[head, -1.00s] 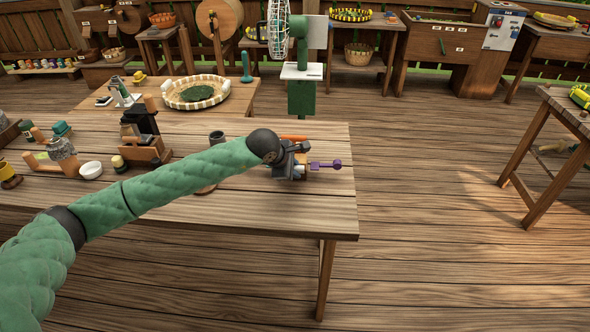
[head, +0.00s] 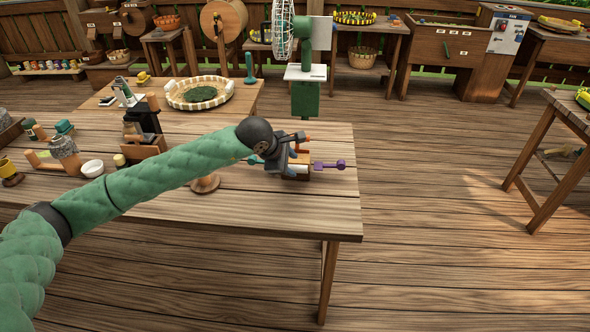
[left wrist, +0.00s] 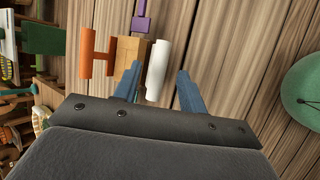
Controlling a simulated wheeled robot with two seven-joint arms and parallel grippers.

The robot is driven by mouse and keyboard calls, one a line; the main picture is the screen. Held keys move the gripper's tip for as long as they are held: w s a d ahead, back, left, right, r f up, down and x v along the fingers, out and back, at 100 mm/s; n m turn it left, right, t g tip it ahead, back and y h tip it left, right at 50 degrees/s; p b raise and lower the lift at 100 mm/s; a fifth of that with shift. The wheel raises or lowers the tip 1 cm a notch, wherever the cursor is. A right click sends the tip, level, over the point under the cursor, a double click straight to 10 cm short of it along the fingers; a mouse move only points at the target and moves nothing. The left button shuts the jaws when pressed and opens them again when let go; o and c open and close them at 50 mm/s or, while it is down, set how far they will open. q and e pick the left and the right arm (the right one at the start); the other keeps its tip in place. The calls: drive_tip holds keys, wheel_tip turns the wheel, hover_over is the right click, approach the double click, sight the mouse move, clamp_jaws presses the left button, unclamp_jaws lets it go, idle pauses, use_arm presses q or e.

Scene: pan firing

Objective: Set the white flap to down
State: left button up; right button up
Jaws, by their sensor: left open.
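The white flap (left wrist: 158,71) stands out from the side of a small wooden block (left wrist: 131,57) in the left wrist view. An orange H-shaped flap (left wrist: 97,58) is on the block's other side and a purple piece (left wrist: 142,22) at its far end. My left gripper (left wrist: 159,76) is open, with its blue fingers either side of the white flap; I cannot tell if they touch it. In the head view my left gripper (head: 297,162) is over the block near the table's right end, with the purple piece (head: 329,165) beyond it.
The wooden table (head: 250,215) ends just right of the block. A green fan (head: 302,70) stands behind. Open floor lies right.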

use_arm(q)
drive_tip(key=shift+b+v, duration=0.3)
drive_tip(key=shift+v, duration=1)
use_arm(e)
drive_tip(key=shift+s+r, duration=0.15)
drive_tip(key=shift+r, duration=0.8)
drive_tip(key=shift+s+r, duration=0.1)
drive_tip(key=shift+r, duration=0.8)
